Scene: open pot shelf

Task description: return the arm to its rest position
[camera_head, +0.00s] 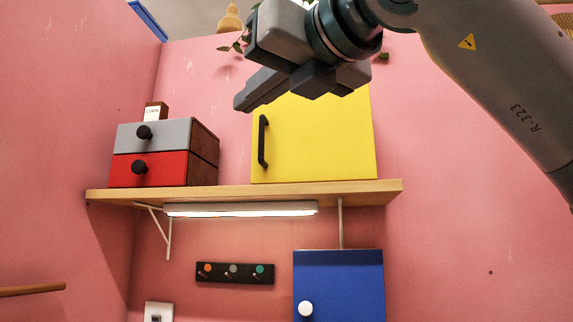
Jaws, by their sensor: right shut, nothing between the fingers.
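My right arm (500,80) comes in from the upper right. Its gripper (242,103) hangs in front of the upper part of a yellow cabinet (320,140), with the fingers pointing down and left. The fingers are together with nothing between them. The gripper and wrist hide the cabinet's top edge and part of a plant behind. The yellow door looks closed, with a black handle (263,141) on its left side. My left gripper is not in view.
A wooden shelf (365,191) carries the cabinet and a two-drawer box with a grey drawer (172,134) and a red drawer (160,168). Below are a lit lamp (240,210), a hook rack (235,273) and a blue cabinet (345,285). Pink wall right of the shelf is clear.

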